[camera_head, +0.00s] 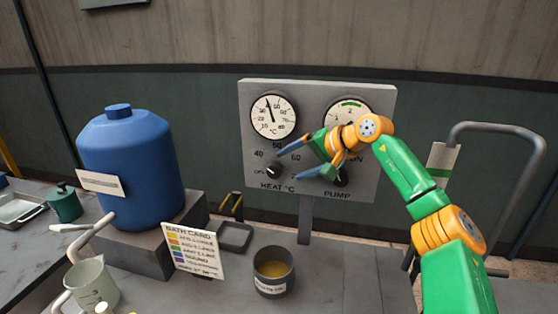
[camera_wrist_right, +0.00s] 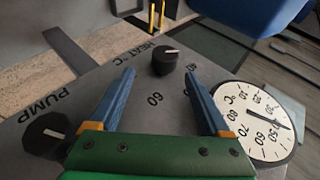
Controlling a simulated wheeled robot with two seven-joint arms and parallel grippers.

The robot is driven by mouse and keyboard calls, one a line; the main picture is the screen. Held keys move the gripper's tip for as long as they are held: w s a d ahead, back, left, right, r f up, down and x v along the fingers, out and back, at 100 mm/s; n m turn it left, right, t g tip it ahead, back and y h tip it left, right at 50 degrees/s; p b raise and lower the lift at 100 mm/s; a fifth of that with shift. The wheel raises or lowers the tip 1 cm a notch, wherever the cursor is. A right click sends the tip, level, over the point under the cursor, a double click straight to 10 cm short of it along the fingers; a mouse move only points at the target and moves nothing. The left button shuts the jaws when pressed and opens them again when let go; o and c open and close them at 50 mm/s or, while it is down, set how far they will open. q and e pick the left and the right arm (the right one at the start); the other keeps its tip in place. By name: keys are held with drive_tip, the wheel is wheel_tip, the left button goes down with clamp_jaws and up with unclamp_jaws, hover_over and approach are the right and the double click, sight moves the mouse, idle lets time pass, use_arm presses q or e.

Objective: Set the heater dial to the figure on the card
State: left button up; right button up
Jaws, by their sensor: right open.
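The heat dial (camera_head: 274,171) is a black knob with a pale pointer line on the grey panel (camera_head: 225,140), above the label HEAT °C. My right gripper (camera_head: 290,161) is open and empty, with blue fingers in front of the panel beside the dial. The fingers partly hide the figures around it. The bath card (camera_head: 194,250) leans on the bench, with colored rows and small print at its bottom that I cannot read. My left gripper is out of view.
A round temperature gauge (camera_head: 273,117) sits above the heat dial. The pump knob (camera_head: 342,177) and pump gauge (camera_head: 349,112) are to the right. A blue tank (camera_head: 135,165), jug (camera_head: 92,283) and yellow-filled cup (camera_head: 273,275) stand on the bench.

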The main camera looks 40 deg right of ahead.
sight(276, 172)
drive_tip(key=w+a+p, duration=0.1)
drive_tip(key=a+f+p, duration=0.1)
drive_tip(key=a, duration=0.1)
drive_tip(key=shift+w, duration=0.35)
drive_tip(key=shift+d+x, duration=0.25)
drive_tip(key=shift+x, duration=0.9)
drive_tip(key=shift+w+d+f, duration=0.25)
drive_tip(key=shift+d+f, duration=0.05)
drive_tip(key=shift+f, duration=0.1)
drive_tip(key=shift+s+r, duration=0.15)
drive_tip(key=shift+s, duration=0.05)
drive_tip(key=c, duration=0.6)
drive_tip(key=shift+a, duration=0.15)
clamp_jaws()
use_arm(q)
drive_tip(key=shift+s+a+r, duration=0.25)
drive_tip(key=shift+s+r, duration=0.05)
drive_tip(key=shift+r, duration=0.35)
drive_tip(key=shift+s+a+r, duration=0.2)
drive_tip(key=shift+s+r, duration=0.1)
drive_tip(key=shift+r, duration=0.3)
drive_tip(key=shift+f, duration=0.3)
